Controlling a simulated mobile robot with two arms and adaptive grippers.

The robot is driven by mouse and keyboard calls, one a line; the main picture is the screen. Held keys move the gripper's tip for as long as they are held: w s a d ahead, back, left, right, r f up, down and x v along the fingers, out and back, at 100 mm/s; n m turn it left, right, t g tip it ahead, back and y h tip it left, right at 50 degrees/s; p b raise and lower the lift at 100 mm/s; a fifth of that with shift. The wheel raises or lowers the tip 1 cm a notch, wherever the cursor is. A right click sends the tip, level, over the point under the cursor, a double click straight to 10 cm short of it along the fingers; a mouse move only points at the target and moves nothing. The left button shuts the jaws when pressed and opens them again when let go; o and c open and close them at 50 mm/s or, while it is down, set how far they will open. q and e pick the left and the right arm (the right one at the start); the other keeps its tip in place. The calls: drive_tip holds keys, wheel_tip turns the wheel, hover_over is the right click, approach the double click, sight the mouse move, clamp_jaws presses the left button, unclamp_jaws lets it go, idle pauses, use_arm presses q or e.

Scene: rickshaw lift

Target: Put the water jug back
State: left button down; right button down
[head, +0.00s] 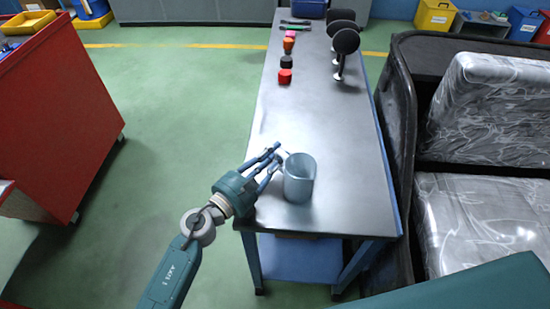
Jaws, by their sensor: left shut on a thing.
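The water jug (300,180) is a translucent grey-blue jug standing upright at the near end of the metal-topped table (315,110). My left gripper (277,158) reaches in from the lower left and is shut on the left side of the jug, where the handle would be. The fingers partly hide that side, so the exact grip is hard to see. The jug's base appears to be on or very close to the tabletop. My right gripper is not in view.
Small red (285,76), black and orange items line the table's left side farther back. Black round-headed items (346,42) stand at the back right. A seat (480,130) with plastic-covered cushions is right of the table. A red cabinet (55,110) stands left across open green floor.

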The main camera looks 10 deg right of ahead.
use_arm(q)
drive_tip(key=shift+r, duration=0.1)
drive_tip(key=shift+f, duration=0.2)
drive_tip(key=c, duration=1.6)
unclamp_jaws()
drive_tip(key=shift+c, duration=0.2)
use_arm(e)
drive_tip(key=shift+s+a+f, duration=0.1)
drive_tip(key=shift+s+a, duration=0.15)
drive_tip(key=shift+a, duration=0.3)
use_arm(q)
drive_tip(key=shift+r, duration=0.1)
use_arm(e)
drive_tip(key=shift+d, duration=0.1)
